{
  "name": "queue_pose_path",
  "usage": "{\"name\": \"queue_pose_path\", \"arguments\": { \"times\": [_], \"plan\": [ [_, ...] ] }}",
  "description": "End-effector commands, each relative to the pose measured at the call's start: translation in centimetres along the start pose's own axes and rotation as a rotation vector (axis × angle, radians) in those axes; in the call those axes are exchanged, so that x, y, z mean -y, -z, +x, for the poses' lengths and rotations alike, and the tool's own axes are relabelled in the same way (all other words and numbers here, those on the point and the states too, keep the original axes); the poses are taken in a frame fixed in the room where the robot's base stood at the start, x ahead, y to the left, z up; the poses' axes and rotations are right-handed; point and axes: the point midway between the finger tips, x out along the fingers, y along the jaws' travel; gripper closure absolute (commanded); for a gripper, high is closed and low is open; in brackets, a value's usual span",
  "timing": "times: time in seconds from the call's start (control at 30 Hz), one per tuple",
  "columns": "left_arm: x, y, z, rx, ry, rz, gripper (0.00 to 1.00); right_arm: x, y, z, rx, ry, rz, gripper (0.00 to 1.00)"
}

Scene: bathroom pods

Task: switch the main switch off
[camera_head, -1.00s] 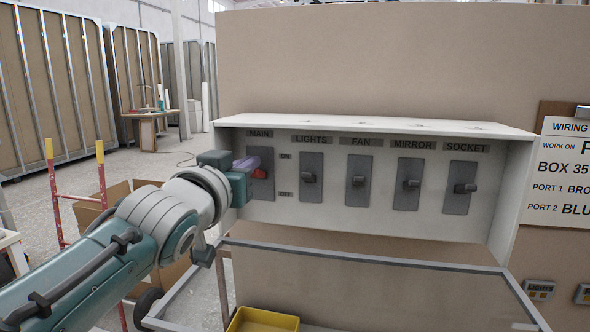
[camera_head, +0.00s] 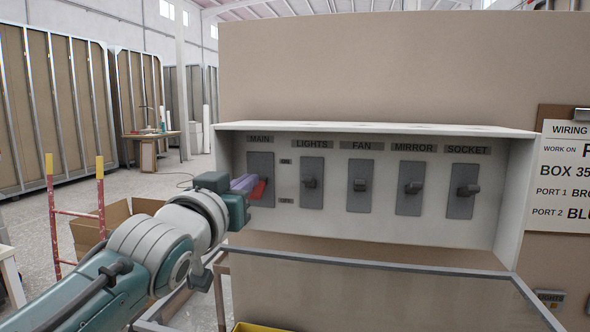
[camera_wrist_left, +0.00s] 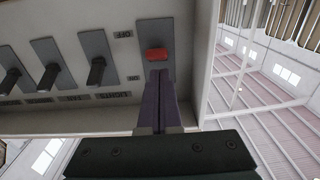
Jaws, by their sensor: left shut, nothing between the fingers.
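The main switch plate (camera_head: 262,166) is at the left end of the switch box, under the MAIN label. Its red lever (camera_head: 257,189) points out and sits nearer the lower label than the upper one. My left gripper (camera_head: 244,184) is shut and empty, its purple fingers at the red lever from the left. In the left wrist view, which is upside down, the red lever (camera_wrist_left: 157,54) is between the OFF and ON labels, right at the tips of my shut fingers (camera_wrist_left: 160,76). I cannot tell whether they touch it. My right gripper is out of view.
The LIGHTS (camera_head: 312,182), FAN (camera_head: 360,185), MIRROR (camera_head: 411,187) and SOCKET (camera_head: 464,190) switches stand to the right in the same box (camera_head: 520,200). The open cover frame (camera_head: 370,262) hangs below. A yellow bin (camera_head: 258,327) shows at the bottom edge.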

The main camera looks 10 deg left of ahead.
Motion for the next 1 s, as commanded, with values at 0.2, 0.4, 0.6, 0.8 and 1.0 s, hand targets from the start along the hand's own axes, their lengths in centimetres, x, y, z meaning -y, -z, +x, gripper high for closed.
{"name": "queue_pose_path", "arguments": {
  "times": [0.2, 0.4, 0.6, 0.8, 1.0],
  "plan": [
    [0.0, 0.1, 0.0, -0.001, 0.000, -0.001, 1.00, 0.0, 0.0, -0.1, 0.000, 0.000, 0.000, 0.50],
    [0.0, 0.1, -1.3, -0.001, 0.001, -0.001, 1.00, 0.0, 0.1, -0.2, 0.000, 0.001, 0.002, 0.50],
    [0.0, -0.1, -4.5, 0.001, 0.000, 0.000, 1.00, 0.1, 0.1, -0.4, 0.000, 0.003, 0.004, 0.50],
    [0.0, 0.0, -7.8, 0.000, -0.001, 0.000, 1.00, 0.1, 0.1, -0.2, 0.000, 0.004, 0.005, 0.50],
    [0.0, 0.0, -9.6, 0.000, 0.000, -0.001, 1.00, 0.1, 0.0, 0.0, 0.000, 0.004, 0.005, 0.50]
  ]
}}
